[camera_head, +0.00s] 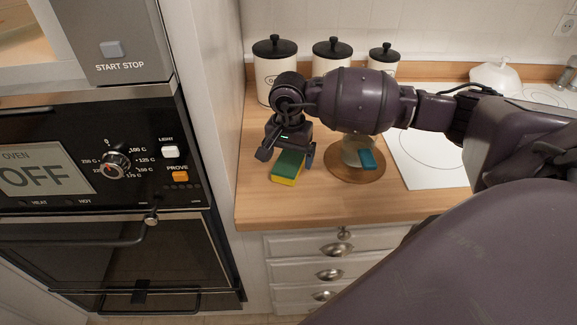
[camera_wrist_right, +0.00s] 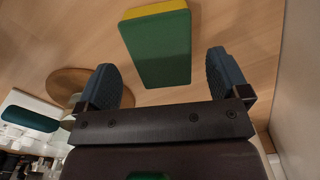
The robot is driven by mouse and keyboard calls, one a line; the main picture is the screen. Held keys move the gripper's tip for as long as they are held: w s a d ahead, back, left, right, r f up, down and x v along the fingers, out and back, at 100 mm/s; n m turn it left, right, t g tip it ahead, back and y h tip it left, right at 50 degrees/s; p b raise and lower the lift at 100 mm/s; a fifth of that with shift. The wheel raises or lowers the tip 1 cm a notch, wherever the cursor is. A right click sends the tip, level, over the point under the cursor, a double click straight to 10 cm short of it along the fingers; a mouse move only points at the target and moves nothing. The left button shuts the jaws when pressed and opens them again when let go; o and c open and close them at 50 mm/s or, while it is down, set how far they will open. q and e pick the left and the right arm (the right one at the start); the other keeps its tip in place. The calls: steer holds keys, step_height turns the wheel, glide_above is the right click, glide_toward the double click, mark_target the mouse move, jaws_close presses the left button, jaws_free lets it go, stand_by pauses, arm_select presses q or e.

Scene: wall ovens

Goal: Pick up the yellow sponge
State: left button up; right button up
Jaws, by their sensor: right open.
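The yellow sponge (camera_head: 287,169) has a green top and a yellow side. It lies on the wooden counter near the front left, beside the oven unit. In the right wrist view the sponge (camera_wrist_right: 158,48) lies beyond the fingertips, roughly in line with the gap between them. My right gripper (camera_head: 287,155) is just above and behind the sponge. Its two blue-grey fingers show apart in the right wrist view (camera_wrist_right: 165,78), with nothing between them. My left gripper is not in these views.
A round wooden board (camera_head: 356,174) with a pale object and a teal item (camera_head: 367,160) stands right of the sponge. White canisters (camera_head: 263,82) stand behind. A white hob (camera_head: 430,160) is to the right. The oven unit's side panel (camera_head: 205,90) borders the counter on the left.

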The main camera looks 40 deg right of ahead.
mark_target(288, 162)
steer(key=shift+w+f, duration=0.1)
steer(key=shift+f, duration=1.45)
steer(key=c, duration=1.1)
steer(key=shift+o, duration=0.2)
step_height(288, 162, up, 20)
